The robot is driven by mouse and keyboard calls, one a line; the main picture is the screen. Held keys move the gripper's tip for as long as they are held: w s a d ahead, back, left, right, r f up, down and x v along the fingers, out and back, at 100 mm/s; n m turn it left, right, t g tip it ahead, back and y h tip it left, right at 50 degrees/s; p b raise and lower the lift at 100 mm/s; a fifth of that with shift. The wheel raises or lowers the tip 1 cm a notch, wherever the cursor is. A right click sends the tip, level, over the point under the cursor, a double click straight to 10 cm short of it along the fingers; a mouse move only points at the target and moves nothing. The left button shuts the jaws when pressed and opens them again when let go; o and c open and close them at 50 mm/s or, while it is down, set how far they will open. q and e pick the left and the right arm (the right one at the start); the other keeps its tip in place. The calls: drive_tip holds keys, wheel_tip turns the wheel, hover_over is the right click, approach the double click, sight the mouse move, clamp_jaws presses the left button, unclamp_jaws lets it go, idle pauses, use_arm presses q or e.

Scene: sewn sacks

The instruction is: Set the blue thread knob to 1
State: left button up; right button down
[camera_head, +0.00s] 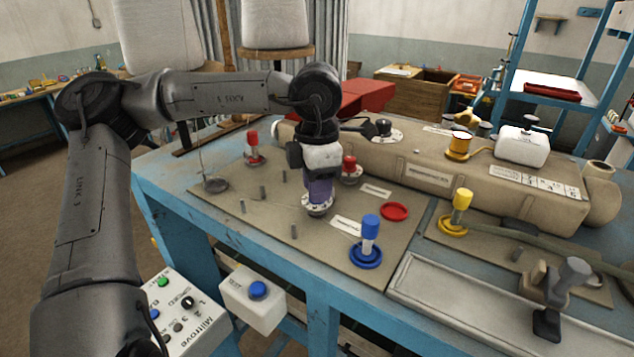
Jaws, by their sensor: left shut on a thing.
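My left gripper (318,188) points down over a round, pale dial plate (317,211) on the tan board. It is shut on a knob at this dial, apparently the blue thread knob. The gripper hides most of the knob, and the dial's marks are too small to read. A red knob (349,163) on its own dial stands just behind and to the right. A blue thread spool (370,228) stands on a blue ring to the front right, apart from the gripper. My right gripper is not in view.
A red spool (252,149) and several short posts stand on the board (275,225). An empty red ring (394,212) lies to the right. A button box (253,300) hangs at the front.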

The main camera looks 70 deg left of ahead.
use_arm(q)
drive_tip(key=m, duration=0.4)
drive_tip(key=shift+m+p, duration=0.3)
drive_tip(key=shift+p, duration=0.05)
drive_tip(key=shift+m, duration=0.5)
drive_tip(key=o, duration=0.9)
drive_tip(key=shift+o, duration=0.2)
wheel_tip(320, 180, up, 14)
